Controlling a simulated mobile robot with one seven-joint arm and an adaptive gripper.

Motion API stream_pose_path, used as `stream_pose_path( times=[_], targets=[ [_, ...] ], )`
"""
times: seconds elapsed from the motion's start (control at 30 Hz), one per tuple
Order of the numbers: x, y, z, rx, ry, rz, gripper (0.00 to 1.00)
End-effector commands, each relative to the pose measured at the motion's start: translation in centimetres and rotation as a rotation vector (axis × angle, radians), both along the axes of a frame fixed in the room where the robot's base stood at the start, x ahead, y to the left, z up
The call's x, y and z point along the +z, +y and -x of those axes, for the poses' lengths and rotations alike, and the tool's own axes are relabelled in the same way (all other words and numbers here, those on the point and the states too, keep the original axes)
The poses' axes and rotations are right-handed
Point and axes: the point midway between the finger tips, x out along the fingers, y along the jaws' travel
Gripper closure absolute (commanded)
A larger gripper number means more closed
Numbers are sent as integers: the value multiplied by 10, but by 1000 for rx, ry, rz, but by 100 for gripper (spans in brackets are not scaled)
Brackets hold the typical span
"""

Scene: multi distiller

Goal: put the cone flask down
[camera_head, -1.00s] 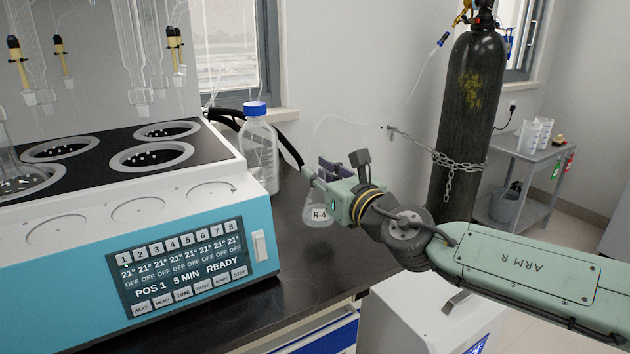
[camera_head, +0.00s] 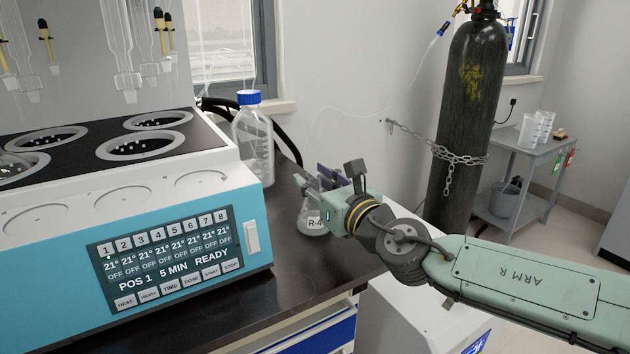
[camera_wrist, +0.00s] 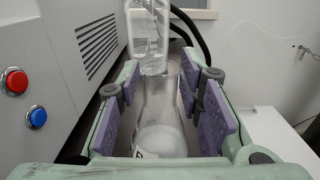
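The cone flask (camera_head: 314,227) is clear glass with an "R-4" label. It is upright at the dark bench top, near its right end. Its base looks level with the bench surface, but I cannot tell for certain that it touches. My gripper (camera_head: 318,180) has its purple pads on either side of the flask's upper part.
A blue-capped bottle (camera_head: 253,145) stands behind the flask, beside the blue-and-white distiller (camera_head: 165,240). The dark bench (camera_head: 290,280) is clear in front of the flask. A chained gas cylinder (camera_head: 462,120) and a grey side table (camera_head: 520,160) are at the right.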

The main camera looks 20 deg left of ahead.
Motion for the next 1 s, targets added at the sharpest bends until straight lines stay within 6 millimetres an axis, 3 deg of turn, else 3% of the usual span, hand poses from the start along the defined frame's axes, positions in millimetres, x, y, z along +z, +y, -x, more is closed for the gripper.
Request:
stream_pose_path(
  times=[0.47,1.0],
  targets=[
    [4,-1,1,-1,0,0,58],
    [2,-77,59,-4,-1,-2,58]
  ],
)
